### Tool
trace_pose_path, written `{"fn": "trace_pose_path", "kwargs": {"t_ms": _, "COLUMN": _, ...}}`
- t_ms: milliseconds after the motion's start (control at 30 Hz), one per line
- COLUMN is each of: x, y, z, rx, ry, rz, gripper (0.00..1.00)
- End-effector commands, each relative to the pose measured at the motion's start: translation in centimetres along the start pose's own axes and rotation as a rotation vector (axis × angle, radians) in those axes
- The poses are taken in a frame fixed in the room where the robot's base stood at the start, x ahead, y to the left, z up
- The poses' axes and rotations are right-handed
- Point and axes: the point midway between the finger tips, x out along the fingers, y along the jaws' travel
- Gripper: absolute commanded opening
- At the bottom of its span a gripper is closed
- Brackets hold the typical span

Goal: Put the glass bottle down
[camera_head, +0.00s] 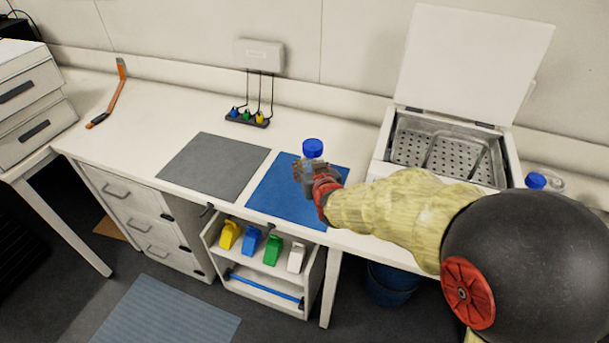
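A glass bottle with a blue cap (313,148) is at my gripper (306,174), over the blue mat (270,192) on the bench. The cap sticks up above the fingers and the bottle looks upright. My gripper appears shut around its body, which the fingers mostly hide. I cannot tell whether the bottle's base touches the mat. My arm reaches in from the right.
A grey mat (213,166) lies left of the blue one. An open-lidded metal bath (447,151) stands right, with another blue-capped bottle (536,181) beyond it. A small rack (247,118) sits behind. An orange-handled tool (121,70) lies far left.

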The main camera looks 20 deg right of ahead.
Motion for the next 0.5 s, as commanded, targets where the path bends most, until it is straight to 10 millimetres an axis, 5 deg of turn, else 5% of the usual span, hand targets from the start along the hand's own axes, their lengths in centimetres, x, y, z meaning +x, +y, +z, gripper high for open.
{"fn": "trace_pose_path", "kwargs": {"t_ms": 233, "x": 5.5, "y": 0.6, "z": 1.8, "rx": 0.0, "ry": 0.002, "rz": 0.001, "gripper": 0.0}}
{"fn": "trace_pose_path", "kwargs": {"t_ms": 500, "x": 8.2, "y": 0.8, "z": 2.9, "rx": 0.001, "ry": 0.004, "rz": 0.0, "gripper": 0.0}}
